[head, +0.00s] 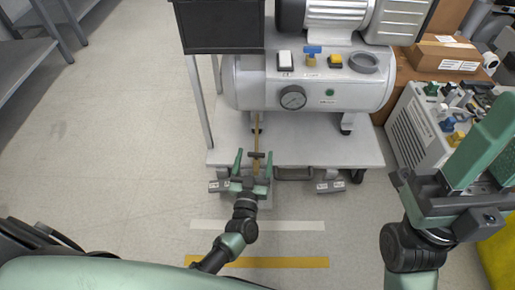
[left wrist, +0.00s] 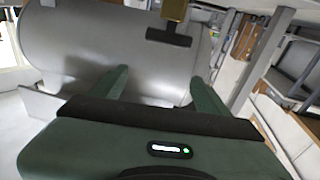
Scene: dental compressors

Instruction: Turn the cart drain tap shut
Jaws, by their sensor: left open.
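The cart drain tap (head: 256,168) is a brass body with a black T-shaped handle (head: 257,154), below a thin brass pipe running down from the compressor tank. The handle's bar lies crosswise in the head view. My left gripper (head: 254,158) is open, its green fingers to either side of the tap in that view. In the left wrist view the black handle (left wrist: 168,37) and some brass show above and beyond the spread fingers (left wrist: 160,82); the fingers do not visibly touch it. My right gripper (head: 495,125) is at the right, away from the tap; its jaw gap is unclear.
Floor at the left is clear.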

